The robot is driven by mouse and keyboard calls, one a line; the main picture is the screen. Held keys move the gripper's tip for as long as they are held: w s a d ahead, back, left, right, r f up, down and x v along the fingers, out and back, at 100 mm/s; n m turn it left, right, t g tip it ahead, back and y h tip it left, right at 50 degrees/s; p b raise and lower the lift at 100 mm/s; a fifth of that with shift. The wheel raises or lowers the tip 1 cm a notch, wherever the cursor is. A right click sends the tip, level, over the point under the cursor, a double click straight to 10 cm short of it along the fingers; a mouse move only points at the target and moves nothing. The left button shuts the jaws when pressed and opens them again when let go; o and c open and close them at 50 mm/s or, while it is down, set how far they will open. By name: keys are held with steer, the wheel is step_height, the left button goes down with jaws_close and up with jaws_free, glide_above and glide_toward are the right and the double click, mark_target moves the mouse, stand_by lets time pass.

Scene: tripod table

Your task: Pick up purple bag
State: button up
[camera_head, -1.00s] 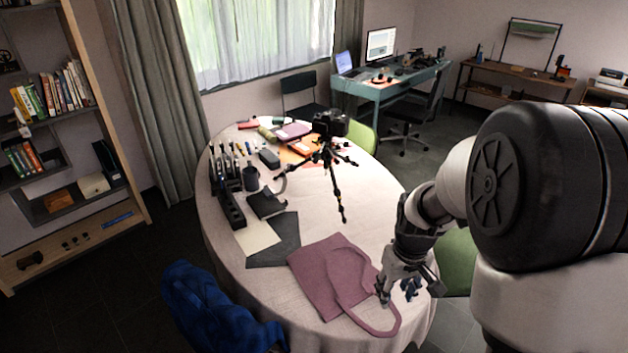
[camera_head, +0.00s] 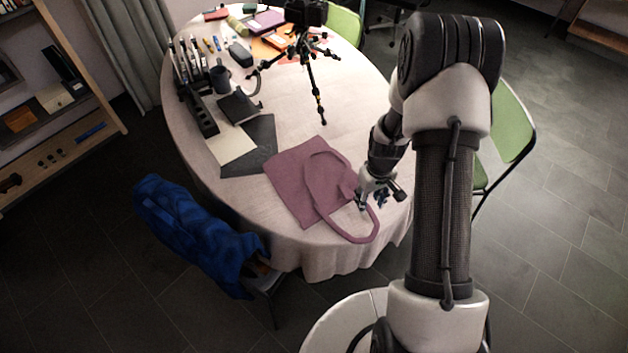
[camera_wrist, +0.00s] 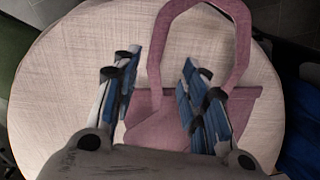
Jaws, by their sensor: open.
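The purple bag (camera_head: 297,181) lies flat near the front edge of the round table, with its looped handle (camera_head: 362,232) spread toward the front right. My gripper (camera_head: 371,199) is over the right side of the bag, by the handle. In the wrist view, my gripper (camera_wrist: 157,95) is open, its blue-padded fingers apart. The bag (camera_wrist: 160,128) shows between and behind the fingers, with the handle loop (camera_wrist: 243,50) reaching up past the right finger. Whether the fingertips touch the cloth I cannot tell.
The white-clothed table (camera_head: 350,100) is bare right of the tripod (camera_head: 312,75). A dark sheet (camera_head: 250,150) lies left of the bag. A blue jacket (camera_head: 195,230) hangs on a chair at the front left. A green chair (camera_head: 507,135) stands at the right.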

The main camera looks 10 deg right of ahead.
mark_target(370, 211)
steer(key=shift+s+d+f+b, duration=0.2)
steer(key=shift+f+b, duration=0.3)
steer(key=shift+f, duration=1.1)
steer(key=shift+s+d+f+b, duration=0.15)
steer(key=shift+f+b, duration=0.35)
steer(key=shift+f, duration=1.05)
steer(key=shift+w, duration=0.1)
steer(key=shift+r, duration=0.1)
jaws_close()
